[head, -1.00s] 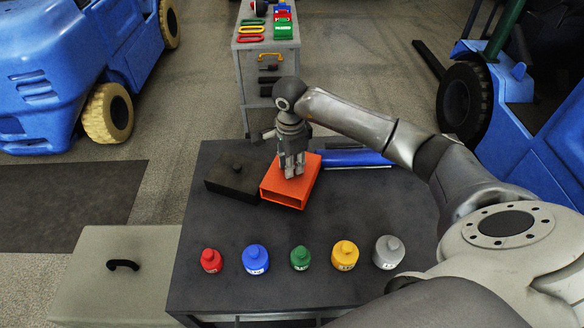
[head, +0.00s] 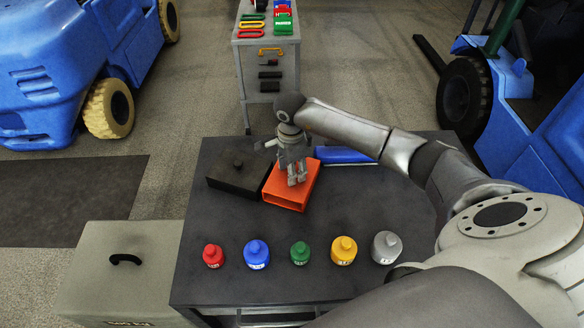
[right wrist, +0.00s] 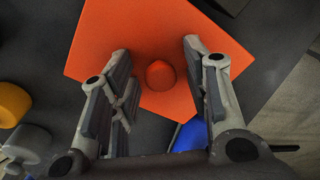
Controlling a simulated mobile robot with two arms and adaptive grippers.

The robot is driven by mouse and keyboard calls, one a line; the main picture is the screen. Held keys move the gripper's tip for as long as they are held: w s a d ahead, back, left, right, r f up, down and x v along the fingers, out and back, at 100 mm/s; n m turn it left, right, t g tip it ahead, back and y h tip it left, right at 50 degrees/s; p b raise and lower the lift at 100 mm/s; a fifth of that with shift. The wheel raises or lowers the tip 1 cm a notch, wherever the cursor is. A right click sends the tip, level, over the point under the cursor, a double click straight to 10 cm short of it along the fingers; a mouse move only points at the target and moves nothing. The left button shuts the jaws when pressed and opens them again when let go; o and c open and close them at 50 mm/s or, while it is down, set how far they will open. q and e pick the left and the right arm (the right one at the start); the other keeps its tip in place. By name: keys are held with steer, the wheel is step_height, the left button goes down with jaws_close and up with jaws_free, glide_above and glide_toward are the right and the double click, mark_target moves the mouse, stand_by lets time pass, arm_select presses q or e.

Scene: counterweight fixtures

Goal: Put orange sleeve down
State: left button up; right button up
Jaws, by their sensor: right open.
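The orange sleeve (head: 286,195) is a box-like piece that lies on the dark table (head: 215,225), with its open end toward the near side. It also shows in the right wrist view (right wrist: 125,40), with a round orange knob (right wrist: 160,75) on its top. My right gripper (head: 297,180) is above the sleeve. In the wrist view its two fingers (right wrist: 160,85) are spread on either side of the knob, with gaps between, so it is open and holds nothing. My left gripper is not in view.
A black block (head: 238,172) with a knob is beside the sleeve on the left. A blue piece (head: 340,155) lies behind on the right. Red (head: 213,256), blue (head: 256,255), green (head: 300,253), yellow (head: 343,250) and grey (head: 385,248) weights line the near side.

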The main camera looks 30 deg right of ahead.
steer(key=shift+r, duration=0.1)
steer(key=shift+r, duration=0.25)
step_height(320, 180, up, 12)
steer(key=b, duration=0.3)
steer(key=shift+s+a+f+b, duration=0.25)
steer(key=shift+b, duration=0.05)
